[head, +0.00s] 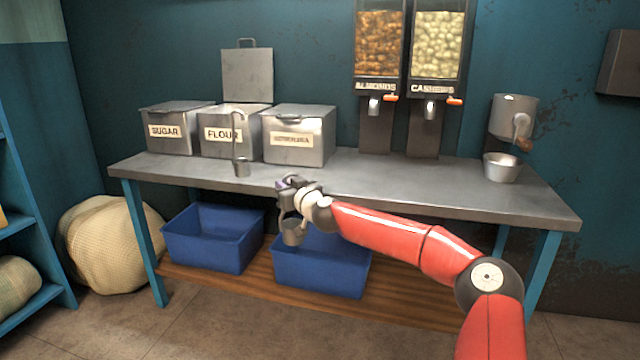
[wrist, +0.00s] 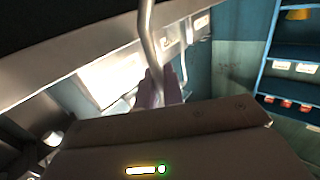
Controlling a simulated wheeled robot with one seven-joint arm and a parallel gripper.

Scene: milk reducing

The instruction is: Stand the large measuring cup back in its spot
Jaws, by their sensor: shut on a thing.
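My gripper (head: 286,185) is at the front edge of the steel table, shut on the thin metal handle of a measuring cup (head: 293,236). The cup hangs below the gripper, in front of the table edge and the right blue bin. In the wrist view the handle (wrist: 150,38) runs up from between the fingers (wrist: 160,92); the cup's bowl is hard to make out there. A second long-handled metal cup (head: 242,168) stands on the table before the flour bin, its handle upright. The held one looks the larger.
The steel table (head: 400,184) has a clear middle. Sugar (head: 172,132), flour (head: 215,135) and a third metal bin (head: 300,140) line its back left. Almond (head: 378,85) and cashew (head: 432,85) dispensers stand behind. A grinder (head: 513,118) with a bowl (head: 501,170) is at the right.

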